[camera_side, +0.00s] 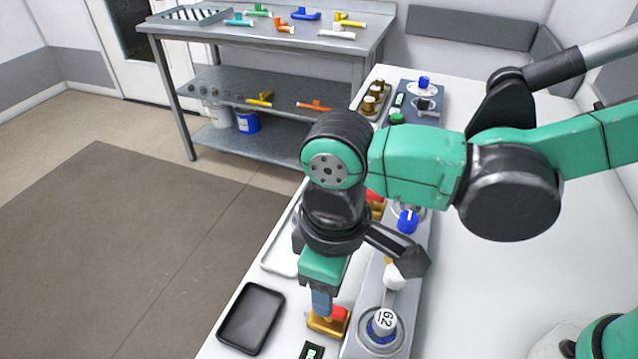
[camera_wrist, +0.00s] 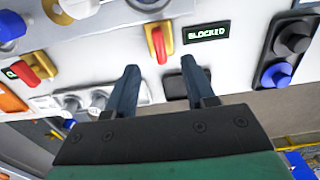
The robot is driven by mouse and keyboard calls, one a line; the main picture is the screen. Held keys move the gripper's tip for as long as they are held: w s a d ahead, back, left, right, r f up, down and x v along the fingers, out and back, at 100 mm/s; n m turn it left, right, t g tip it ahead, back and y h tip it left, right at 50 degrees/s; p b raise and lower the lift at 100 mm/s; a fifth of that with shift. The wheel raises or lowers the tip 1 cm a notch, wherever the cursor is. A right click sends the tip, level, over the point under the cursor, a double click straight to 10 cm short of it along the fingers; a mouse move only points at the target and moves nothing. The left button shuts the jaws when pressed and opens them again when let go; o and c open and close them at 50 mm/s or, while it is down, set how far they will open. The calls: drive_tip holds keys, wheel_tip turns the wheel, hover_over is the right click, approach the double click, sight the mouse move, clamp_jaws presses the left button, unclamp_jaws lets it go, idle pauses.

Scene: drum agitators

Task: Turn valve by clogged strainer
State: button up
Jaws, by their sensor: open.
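A valve with a red handle on a yellow body (camera_side: 328,321) sits at the bottom of the side view. It also shows in the wrist view (camera_wrist: 159,43), beside a dark display (camera_wrist: 207,30) that reads BLOCKED. My gripper (camera_side: 321,312) points down just over this valve. In the wrist view my gripper (camera_wrist: 161,66) is open, with one finger to each side of the red handle and nothing held. I cannot tell whether a fingertip touches the valve. A second red and yellow valve (camera_wrist: 33,68) stands to the left, next to another display partly cut off.
A grey unit with a white and blue cap marked 62 (camera_side: 383,322) stands right of the valve. A black tray (camera_side: 252,319) lies to the left. Farther stations carry blue knobs (camera_side: 407,221). A metal shelf table (camera_side: 270,35) with coloured fittings stands behind.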

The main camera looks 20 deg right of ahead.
drive_tip(key=shift+f, duration=2.7)
clamp_jaws()
